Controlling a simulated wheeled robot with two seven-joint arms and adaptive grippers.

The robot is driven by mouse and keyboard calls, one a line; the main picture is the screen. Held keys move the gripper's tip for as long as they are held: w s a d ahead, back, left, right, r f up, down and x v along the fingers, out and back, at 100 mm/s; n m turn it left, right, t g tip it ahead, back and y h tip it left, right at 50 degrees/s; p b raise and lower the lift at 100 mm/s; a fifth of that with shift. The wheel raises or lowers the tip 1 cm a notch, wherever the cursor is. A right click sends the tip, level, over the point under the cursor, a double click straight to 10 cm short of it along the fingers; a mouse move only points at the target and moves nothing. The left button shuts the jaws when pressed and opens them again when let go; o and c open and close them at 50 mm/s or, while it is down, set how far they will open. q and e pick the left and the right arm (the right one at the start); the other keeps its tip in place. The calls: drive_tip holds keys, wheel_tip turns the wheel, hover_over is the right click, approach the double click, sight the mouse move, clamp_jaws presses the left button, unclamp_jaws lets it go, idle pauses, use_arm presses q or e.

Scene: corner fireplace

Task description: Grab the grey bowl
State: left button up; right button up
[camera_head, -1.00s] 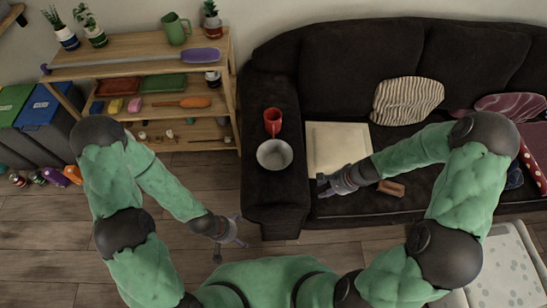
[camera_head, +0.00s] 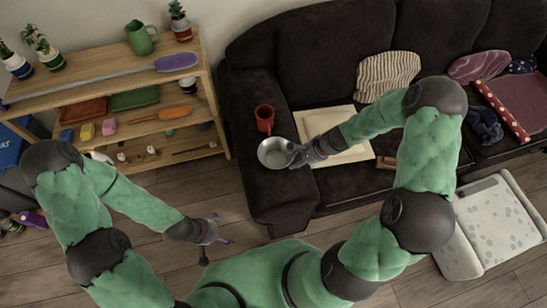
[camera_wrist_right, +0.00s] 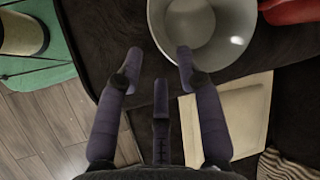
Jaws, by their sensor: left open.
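The grey bowl (camera_head: 272,153) sits upright on the sofa's left armrest. Its inside and rim show at the top of the right wrist view (camera_wrist_right: 205,30). My right gripper (camera_head: 297,153) is at the bowl's right side in the head view. In the right wrist view its fingers (camera_wrist_right: 159,58) are spread apart, with one fingertip overlapping the bowl's rim; I cannot tell whether it touches. Nothing is held between them. My left gripper (camera_head: 217,229) is open and empty over the floor, left of the sofa's front corner.
A red mug (camera_head: 265,119) stands just behind the bowl on the armrest. A flat cream board (camera_head: 350,155) lies on the sofa seat to the right. A wooden shelf (camera_head: 100,75) stands at the left. The floor between shelf and sofa is clear.

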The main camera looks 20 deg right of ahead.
drive_tip(key=shift+b+x, duration=0.35)
drive_tip(key=shift+x, duration=0.8)
drive_tip(key=b+x, duration=0.1)
drive_tip(key=x, duration=0.1)
drive_tip(key=b+x, duration=0.1)
drive_tip(key=x, duration=0.1)
drive_tip(key=shift+s+a, duration=0.1)
drive_tip(key=shift+a, duration=0.2)
drive_tip(key=shift+a+f+b, duration=0.2)
drive_tip(key=shift+f+b, duration=0.1)
drive_tip(key=shift+b, duration=0.1)
drive_tip(key=shift+w, duration=0.2)
clamp_jaws()
